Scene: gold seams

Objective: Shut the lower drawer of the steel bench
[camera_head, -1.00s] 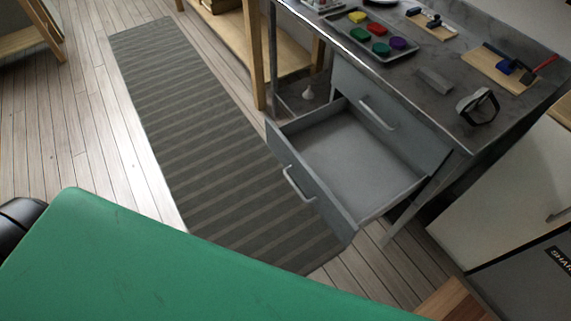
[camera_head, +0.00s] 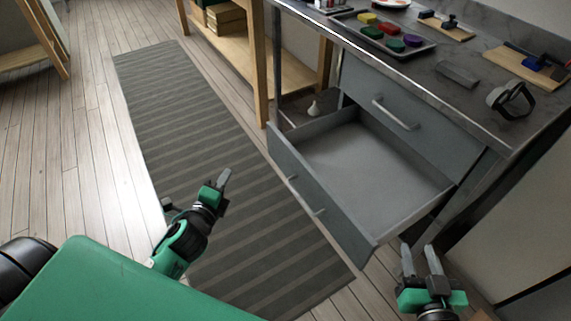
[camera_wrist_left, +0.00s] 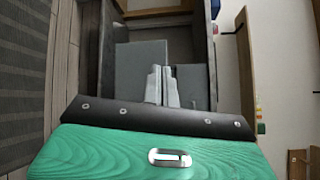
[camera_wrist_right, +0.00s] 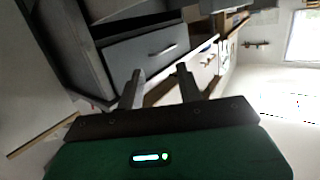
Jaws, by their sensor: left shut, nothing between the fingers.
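The lower drawer (camera_head: 322,205) of the grey steel bench (camera_head: 461,134) is pulled well out, and its inside looks empty. Its front faces the striped rug, with a bar handle on it. The upper drawer (camera_head: 385,101) above it is shut. My left gripper (camera_head: 225,178) is shut and empty over the rug, to the left of the lower drawer's front and apart from it. Its closed fingers also show in the left wrist view (camera_wrist_left: 162,84), with grey drawer panels beyond. My right gripper (camera_head: 433,260) is open and empty, to the right of the drawer's near corner.
On the bench top are a tray (camera_head: 418,51) of coloured pots, a grey block (camera_head: 457,74) and a dark-framed object (camera_head: 511,99). A wooden shelf unit (camera_head: 257,75) stands left of the bench. The rug (camera_head: 190,120) in front of the drawer is clear.

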